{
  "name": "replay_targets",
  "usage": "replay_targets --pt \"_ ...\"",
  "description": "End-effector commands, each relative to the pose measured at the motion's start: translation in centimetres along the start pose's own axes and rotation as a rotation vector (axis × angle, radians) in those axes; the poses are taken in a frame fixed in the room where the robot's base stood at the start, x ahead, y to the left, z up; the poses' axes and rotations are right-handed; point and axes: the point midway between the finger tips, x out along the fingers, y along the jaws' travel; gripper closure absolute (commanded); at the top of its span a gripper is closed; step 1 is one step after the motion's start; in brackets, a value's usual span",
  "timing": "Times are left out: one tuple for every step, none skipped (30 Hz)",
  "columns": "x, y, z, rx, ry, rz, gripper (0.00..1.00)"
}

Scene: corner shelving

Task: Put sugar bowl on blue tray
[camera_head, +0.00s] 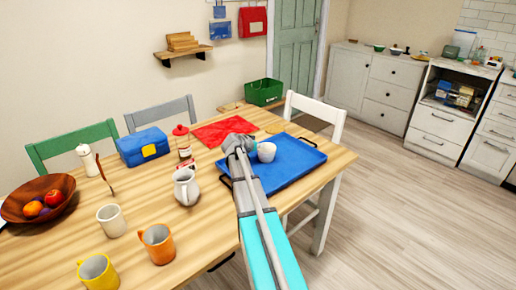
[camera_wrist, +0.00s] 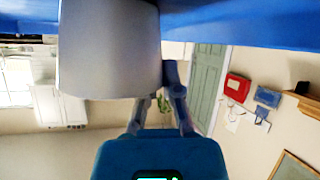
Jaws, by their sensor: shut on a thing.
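The sugar bowl (camera_head: 267,152), a small pale round vessel, appears upright over the blue tray (camera_head: 290,170) at the right end of the wooden table. My gripper (camera_head: 243,148) is at the bowl's left side and shut on it. In the wrist view, which is upside down, the bowl (camera_wrist: 110,50) fills the upper left, at my gripper's fingers (camera_wrist: 160,100). The tray (camera_wrist: 250,25) runs along the top. The bowl's base is out of frame there, so I cannot tell whether it touches the tray.
A white pitcher (camera_head: 186,187), a red-capped jar (camera_head: 182,142) and a blue box (camera_head: 143,147) stand left of my arm. Several mugs and a fruit bowl (camera_head: 38,198) are farther left. A red mat (camera_head: 222,131) lies behind my gripper. The tray's right part is clear.

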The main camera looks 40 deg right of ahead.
Motion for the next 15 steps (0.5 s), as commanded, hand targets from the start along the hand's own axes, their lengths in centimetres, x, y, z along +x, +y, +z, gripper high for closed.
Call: replay_targets --pt "-0.01 0.02 -0.05 -0.001 0.001 0.000 1.00" --pt "-0.01 0.01 -0.05 -0.001 0.001 0.000 1.00" --pt "0.00 0.01 -0.05 -0.001 0.001 0.000 1.00" --pt "0.01 0.02 -0.02 -0.001 0.001 0.000 1.00" --pt "0.04 0.01 0.04 -0.001 0.001 0.000 1.00" --pt "0.10 0.00 0.14 -0.001 0.001 0.000 1.00" --pt "0.14 -0.01 0.21 -0.001 0.001 0.000 1.00" --pt "0.18 -0.02 0.28 -0.001 0.001 0.000 1.00" --pt "0.16 -0.01 0.24 0.000 0.000 0.000 0.90" --pt "0.14 -0.01 0.21 0.000 0.000 0.000 0.85" --pt "0.13 -0.01 0.20 0.000 0.000 0.000 0.79" --pt "0.13 0.00 0.20 0.000 0.000 0.000 0.72" --pt "0.14 -0.01 0.20 0.000 0.000 0.000 0.66" --pt "0.14 -0.01 0.20 0.000 0.000 0.000 0.61" --pt "0.14 0.00 0.20 0.000 0.000 0.000 0.57"
